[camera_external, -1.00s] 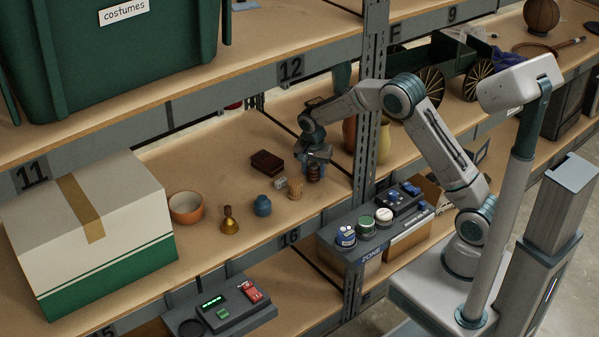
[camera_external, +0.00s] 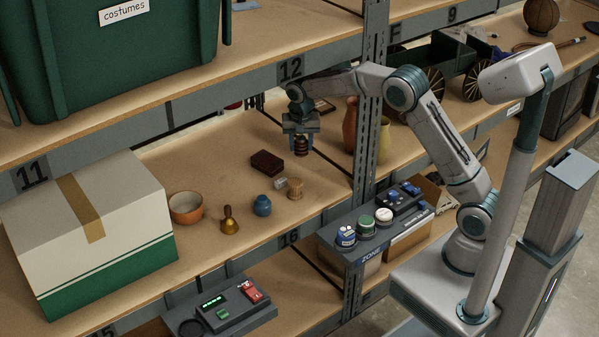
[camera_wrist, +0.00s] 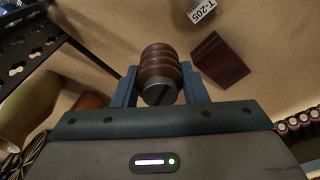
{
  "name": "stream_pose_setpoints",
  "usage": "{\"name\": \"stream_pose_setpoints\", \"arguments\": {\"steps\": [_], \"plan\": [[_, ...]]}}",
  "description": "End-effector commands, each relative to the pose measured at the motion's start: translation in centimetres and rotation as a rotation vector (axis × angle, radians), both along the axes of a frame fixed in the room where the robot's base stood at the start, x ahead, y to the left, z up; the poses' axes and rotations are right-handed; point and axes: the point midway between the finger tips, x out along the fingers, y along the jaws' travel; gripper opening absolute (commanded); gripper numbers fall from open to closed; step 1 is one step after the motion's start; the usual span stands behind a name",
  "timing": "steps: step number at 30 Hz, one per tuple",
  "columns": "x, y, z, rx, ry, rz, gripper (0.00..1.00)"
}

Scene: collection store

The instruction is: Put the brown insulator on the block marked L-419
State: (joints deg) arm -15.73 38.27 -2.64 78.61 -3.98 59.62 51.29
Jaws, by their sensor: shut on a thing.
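The brown insulator (camera_external: 301,148) is a ribbed, dark brown piece. My gripper (camera_external: 300,138) is shut on it and holds it above the shelf board. In the wrist view the insulator (camera_wrist: 160,62) sits between the two fingers, its grey end towards the camera. A small pale block (camera_external: 281,183) stands on the shelf in front of the gripper; the wrist view shows a label reading T-205 on a pale block (camera_wrist: 203,9). I cannot read L-419 anywhere in these frames.
A dark red block (camera_external: 267,162) lies left of the gripper. A wooden spool (camera_external: 295,188), blue jar (camera_external: 262,205), brass bell (camera_external: 229,221) and orange bowl (camera_external: 186,207) stand nearer the front. Vases (camera_external: 351,125) and a shelf post (camera_external: 369,150) are to the right.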

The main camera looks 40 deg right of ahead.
Motion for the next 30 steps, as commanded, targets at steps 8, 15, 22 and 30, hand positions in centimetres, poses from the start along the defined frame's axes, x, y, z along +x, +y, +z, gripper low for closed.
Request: {"name": "stream_pose_setpoints", "arguments": {"steps": [8, 15, 22, 30], "plan": [[2.5, 3.2, 0.0, 0.006, 0.007, 0.367, 0.14], [4.2, 5.6, -0.2, 0.010, 0.004, 0.653, 0.14], [5.5, 7.6, -0.5, 0.011, -0.004, 0.898, 0.14], [7.2, 7.0, -0.5, 0.010, -0.012, 1.063, 0.14]]}}
